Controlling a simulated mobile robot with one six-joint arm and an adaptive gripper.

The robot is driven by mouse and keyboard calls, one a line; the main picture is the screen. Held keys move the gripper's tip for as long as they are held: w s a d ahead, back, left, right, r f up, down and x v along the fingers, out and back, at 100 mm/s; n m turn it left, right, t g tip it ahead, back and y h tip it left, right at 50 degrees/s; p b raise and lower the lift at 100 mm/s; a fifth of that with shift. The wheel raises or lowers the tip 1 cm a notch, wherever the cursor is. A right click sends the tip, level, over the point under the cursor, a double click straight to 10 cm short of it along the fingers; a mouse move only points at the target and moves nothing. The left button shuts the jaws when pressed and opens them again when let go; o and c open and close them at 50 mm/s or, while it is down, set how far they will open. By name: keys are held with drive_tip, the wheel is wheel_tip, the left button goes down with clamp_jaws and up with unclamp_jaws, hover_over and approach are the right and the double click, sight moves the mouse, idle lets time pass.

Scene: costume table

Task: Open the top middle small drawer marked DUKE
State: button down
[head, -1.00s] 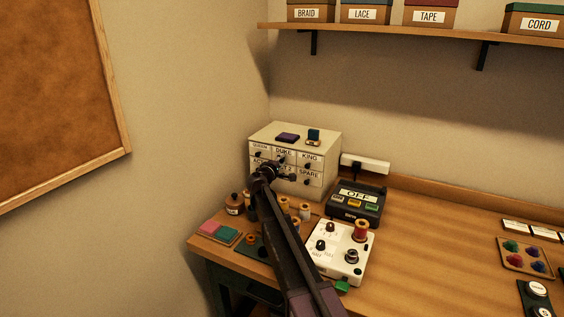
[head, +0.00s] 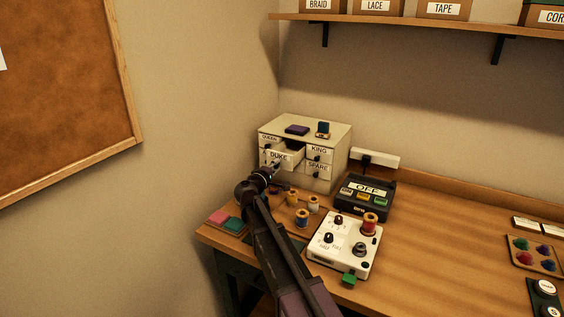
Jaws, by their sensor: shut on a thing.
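The small cream drawer cabinet (head: 335,150) stands at the back left of the table. Its top middle drawer marked DUKE (head: 280,157) is pulled out toward me, with its dark inside showing behind the label. The other drawers, such as KING (head: 319,151) and SPARE (head: 318,168), are shut. My gripper (head: 274,168) is at the front of the DUKE drawer, low on its face, and is shut on its knob. The knob itself is mostly hidden by the fingers.
A purple block (head: 297,130) and a small teal item (head: 323,128) rest on the cabinet. Thread spools (head: 302,216), a white control box (head: 345,240) and a black OFF box (head: 364,198) stand near my arm. The table's right middle is clear.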

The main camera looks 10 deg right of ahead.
drive_tip(key=shift+c, duration=2.4)
unclamp_jaws()
drive_tip(key=shift+s, duration=0.15)
drive_tip(key=v, duration=1.2)
